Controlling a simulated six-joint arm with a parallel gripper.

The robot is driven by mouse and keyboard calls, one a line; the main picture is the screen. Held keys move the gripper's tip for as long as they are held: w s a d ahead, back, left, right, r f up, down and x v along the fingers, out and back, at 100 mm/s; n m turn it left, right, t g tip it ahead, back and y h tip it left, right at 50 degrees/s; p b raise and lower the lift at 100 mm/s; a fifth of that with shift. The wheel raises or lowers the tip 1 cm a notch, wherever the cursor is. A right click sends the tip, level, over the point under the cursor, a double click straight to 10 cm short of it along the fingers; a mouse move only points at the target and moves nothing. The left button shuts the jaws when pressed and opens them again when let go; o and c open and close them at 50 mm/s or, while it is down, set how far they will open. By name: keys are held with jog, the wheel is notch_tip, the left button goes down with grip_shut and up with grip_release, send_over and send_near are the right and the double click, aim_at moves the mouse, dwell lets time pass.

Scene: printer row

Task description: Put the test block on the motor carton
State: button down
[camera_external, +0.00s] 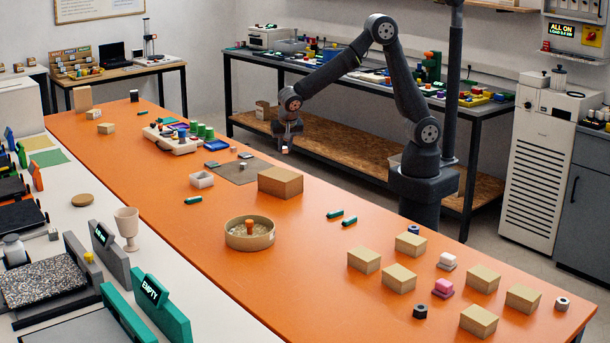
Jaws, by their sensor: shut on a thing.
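My gripper (286,141) hangs in the air above the back edge of the orange table. A brown carton (280,183), the largest box on the table, lies closed with a bare flat top, below the gripper and nearer the camera. It appears to be the motor carton, though no label is readable. The block is clear of the carton.
A round tan bowl (250,241) stands in front. Several smaller cartons (364,261) stand at the right. Green cylinders (335,214) lie between. Air around the block looks clear.

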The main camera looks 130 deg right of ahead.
aim_at(280, 173)
jog(key=w+f, duration=0.1)
jog(key=w+a, duration=0.1)
jog(key=w+a+f, duration=0.1)
jog(key=shift+w+f, duration=0.3)
jog(key=shift+w, duration=0.05)
jog(key=shift+f, duration=1.95)
jog(key=shift+f, duration=0.15)
jog(key=c, duration=1.3)
grip_release()
jog(key=v, duration=1.2)
